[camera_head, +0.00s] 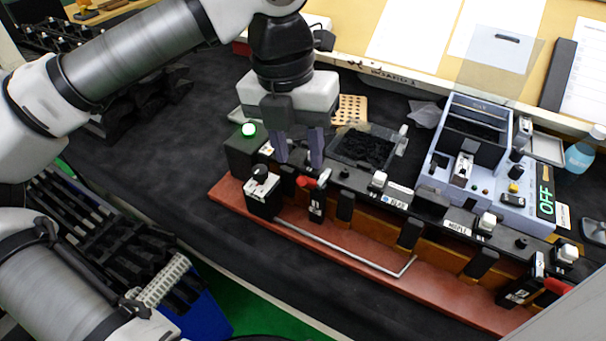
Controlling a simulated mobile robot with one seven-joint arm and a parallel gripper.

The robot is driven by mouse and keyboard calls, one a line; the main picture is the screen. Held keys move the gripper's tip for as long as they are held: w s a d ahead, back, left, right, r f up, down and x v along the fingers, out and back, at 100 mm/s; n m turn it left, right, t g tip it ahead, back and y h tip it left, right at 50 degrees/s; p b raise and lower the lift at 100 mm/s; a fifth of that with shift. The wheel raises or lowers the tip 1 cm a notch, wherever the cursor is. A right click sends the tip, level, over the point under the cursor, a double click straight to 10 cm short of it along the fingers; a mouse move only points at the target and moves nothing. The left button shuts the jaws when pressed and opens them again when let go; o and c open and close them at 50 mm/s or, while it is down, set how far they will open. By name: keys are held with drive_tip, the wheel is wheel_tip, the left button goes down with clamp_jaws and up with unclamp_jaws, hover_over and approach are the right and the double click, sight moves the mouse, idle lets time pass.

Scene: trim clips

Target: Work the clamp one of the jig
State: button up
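The jig is a long red-brown base (352,258) with a black rail along its back, running from centre left to lower right. A black clamp with a red-tipped lever (317,196) stands near its left end. A second black clamp with a red handle (525,285) stands at its right end, partly cut off by a grey shape. Their labels are too small to read for sure. My gripper (298,156) points down just behind and above the left clamp. Its two dark fingers are apart with nothing seen between them. I cannot tell whether a finger touches the rail.
A black box with a white-topped knob (262,190) and a bent metal rod (350,250) sit on the jig's front. A blue-grey unit (470,150) showing OFF stands behind right.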

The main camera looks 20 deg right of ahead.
sight(303, 181)
drive_tip(key=f, duration=0.4)
drive_tip(key=f+p, duration=0.1)
drive_tip(key=f, duration=0.1)
drive_tip(key=shift+s+d+f, duration=0.3)
drive_tip(key=shift+f, duration=0.05)
clamp_jaws()
